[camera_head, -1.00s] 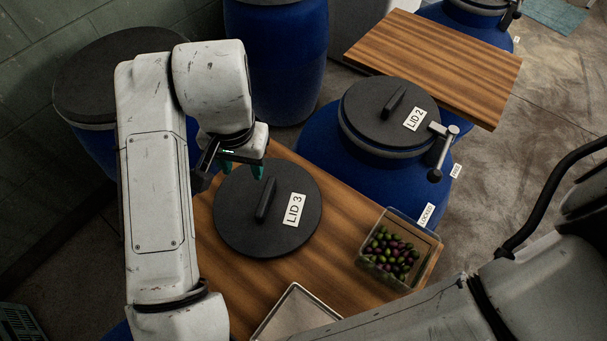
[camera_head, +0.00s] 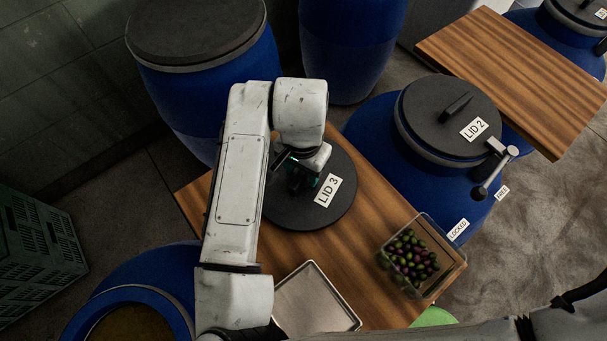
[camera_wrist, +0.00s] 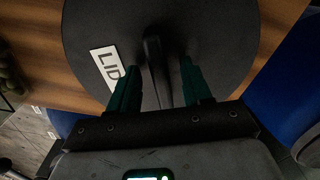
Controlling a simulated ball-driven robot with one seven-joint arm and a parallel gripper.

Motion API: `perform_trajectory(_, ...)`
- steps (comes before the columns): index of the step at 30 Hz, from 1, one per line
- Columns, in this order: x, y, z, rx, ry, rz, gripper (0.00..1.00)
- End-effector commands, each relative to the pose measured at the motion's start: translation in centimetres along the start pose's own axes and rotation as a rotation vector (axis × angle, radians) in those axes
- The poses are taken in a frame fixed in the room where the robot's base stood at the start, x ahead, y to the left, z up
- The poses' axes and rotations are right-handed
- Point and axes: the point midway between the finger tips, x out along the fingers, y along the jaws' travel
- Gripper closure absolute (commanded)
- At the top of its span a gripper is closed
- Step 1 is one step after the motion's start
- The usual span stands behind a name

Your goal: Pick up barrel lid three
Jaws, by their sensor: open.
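Lid three (camera_head: 335,205) is a round dark disc with a white "LID 3" label, lying flat on a wooden board. My gripper (camera_head: 304,182) is over the lid's upper left part, and my arm hides the lid's left edge. In the wrist view the lid (camera_wrist: 225,40) fills the middle, with its raised bar handle (camera_wrist: 154,60) between the two green fingertips of my gripper (camera_wrist: 158,80). The fingers are open, one on each side of the handle, with a gap on both sides. I cannot tell how far they are above the lid.
A clear tub of olives (camera_head: 410,258) and a metal tray (camera_head: 318,300) stand on the wooden board (camera_head: 375,225). A blue barrel with lid two (camera_head: 450,115) stands right behind. An open blue barrel (camera_head: 135,318) is at lower left, a green crate (camera_head: 38,245) at far left.

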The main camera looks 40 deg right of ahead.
Motion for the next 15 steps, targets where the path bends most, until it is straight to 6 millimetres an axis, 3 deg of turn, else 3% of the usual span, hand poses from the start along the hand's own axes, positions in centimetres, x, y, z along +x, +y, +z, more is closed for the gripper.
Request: perform_trajectory(15,0.69,-0.01,0.01,0.0,-0.001,-0.001,0.51)
